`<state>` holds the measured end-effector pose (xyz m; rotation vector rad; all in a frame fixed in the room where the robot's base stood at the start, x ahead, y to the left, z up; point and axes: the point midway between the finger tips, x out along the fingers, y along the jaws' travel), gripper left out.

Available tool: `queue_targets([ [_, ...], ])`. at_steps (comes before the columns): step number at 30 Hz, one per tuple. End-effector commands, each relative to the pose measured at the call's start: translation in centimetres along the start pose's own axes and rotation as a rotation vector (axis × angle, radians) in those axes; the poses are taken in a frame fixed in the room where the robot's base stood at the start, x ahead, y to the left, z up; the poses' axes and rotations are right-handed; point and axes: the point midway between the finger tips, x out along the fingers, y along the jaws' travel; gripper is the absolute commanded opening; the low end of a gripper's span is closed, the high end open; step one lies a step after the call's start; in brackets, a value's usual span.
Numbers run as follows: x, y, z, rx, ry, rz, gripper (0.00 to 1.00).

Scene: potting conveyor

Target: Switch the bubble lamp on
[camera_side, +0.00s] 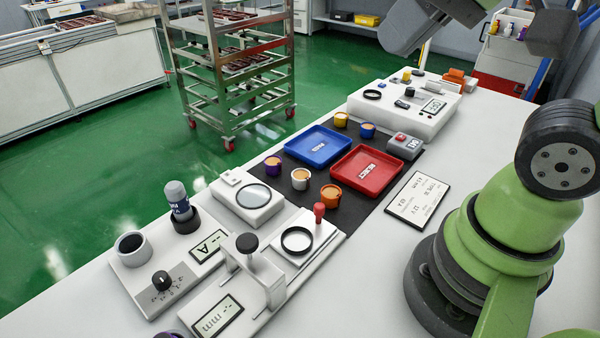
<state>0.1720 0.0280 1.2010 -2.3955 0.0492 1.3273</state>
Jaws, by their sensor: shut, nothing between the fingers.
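A low white box with a round, dark-rimmed pale window (254,195) stands left of the black mat; it looks like the bubble lamp, though no label on it can be read. A small raised switch (231,178) sits on its back left part. The window looks pale grey, with no clear glow, and the switch position is too small to tell. My gripper's fingers are not in view. Grey parts of my arm show at the top edge, far from this box.
A blue tray (292,141), a red tray (346,189) and several small cups stand on the black mat (312,211). A gauge with a black knob (247,243) and a red-knobbed lever (319,210) stand in front of the box.

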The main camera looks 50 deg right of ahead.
Motion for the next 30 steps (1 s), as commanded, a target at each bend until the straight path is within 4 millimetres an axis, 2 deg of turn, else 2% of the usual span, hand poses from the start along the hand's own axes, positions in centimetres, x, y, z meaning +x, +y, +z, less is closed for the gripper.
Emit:
queue_targets([
  [3,-0.4,0.8,2.0,0.02,0.029,-0.015,0.0],
  [6,-0.4,1.1,2.8,0.028,0.039,-0.02,0.0],
  [17,-0.4,1.1,2.9,0.029,0.038,-0.02,0.0],
  [23,0.2,0.4,0.8,0.005,0.012,0.001,0.0],
  [26,1.1,-0.2,-1.3,-0.022,-0.012,0.023,0.0],
  [30,3.4,-1.4,-4.5,-0.067,-0.049,0.057,0.0],
])
